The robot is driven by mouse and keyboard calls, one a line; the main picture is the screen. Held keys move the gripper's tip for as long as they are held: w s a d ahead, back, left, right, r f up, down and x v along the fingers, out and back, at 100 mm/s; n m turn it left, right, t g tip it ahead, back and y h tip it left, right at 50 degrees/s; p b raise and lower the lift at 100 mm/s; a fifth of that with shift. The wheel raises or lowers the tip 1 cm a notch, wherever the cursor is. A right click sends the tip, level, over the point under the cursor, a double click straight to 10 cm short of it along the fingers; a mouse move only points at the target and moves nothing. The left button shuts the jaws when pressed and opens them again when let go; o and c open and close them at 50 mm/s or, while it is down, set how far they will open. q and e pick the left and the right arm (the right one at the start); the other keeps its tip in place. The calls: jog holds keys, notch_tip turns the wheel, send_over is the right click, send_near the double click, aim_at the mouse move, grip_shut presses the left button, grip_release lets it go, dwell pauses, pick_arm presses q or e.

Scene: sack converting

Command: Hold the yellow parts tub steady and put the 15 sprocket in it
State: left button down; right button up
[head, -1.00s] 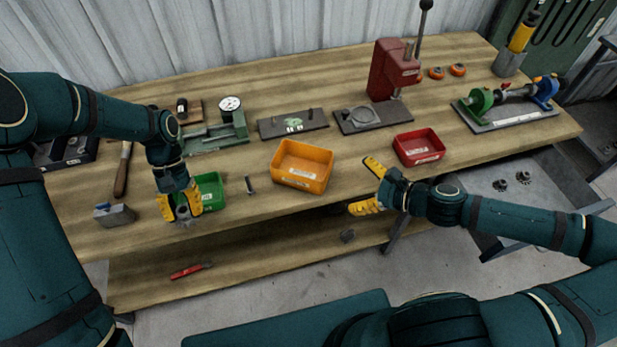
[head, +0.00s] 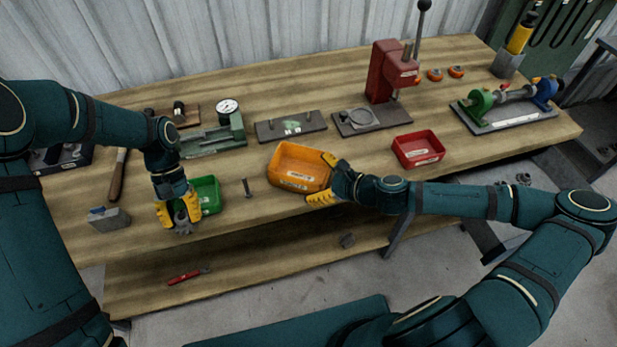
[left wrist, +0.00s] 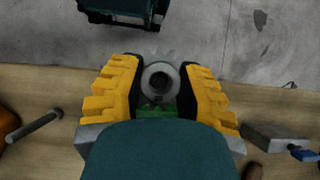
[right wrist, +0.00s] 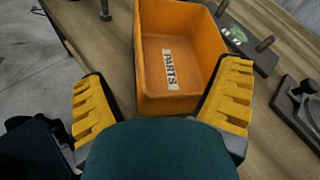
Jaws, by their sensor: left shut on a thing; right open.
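The yellow parts tub (head: 297,181), orange-yellow with a PARTS label, stands empty at the middle front of the bench. My right gripper (head: 327,179) is open at the tub's right end; in the right wrist view its fingers (right wrist: 163,105) are spread wide at the tub's near end. I cannot tell whether they touch it. My left gripper (head: 180,218) is shut on a grey toothed sprocket (head: 183,226) over the bench's front edge, by the green tub. In the left wrist view the sprocket (left wrist: 160,80) sits between the fingers. Its number is not readable.
A green tub (head: 209,195) is right behind my left gripper. A bolt-like pin (head: 247,188) stands between it and the yellow tub. A red tub (head: 418,149) is to the right. Fixture plates (head: 290,125) and a red press (head: 392,72) stand behind.

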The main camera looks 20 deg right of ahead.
jog(key=shift+c, duration=0.4)
jog(key=shift+s, duration=0.1)
grip_shut()
jog(key=shift+f, duration=0.1)
jog(key=shift+f, duration=0.1)
jog(key=shift+d, duration=0.1)
pick_arm(q)
notch_tip(320, 180, up, 7)
jog(key=n+t+h, duration=0.6)
jog(key=n+h, duration=0.1)
jog(key=n, duration=1.1)
send_over(309, 170)
notch_tip(309, 170, down, 9)
jog(key=shift+f, duration=0.1)
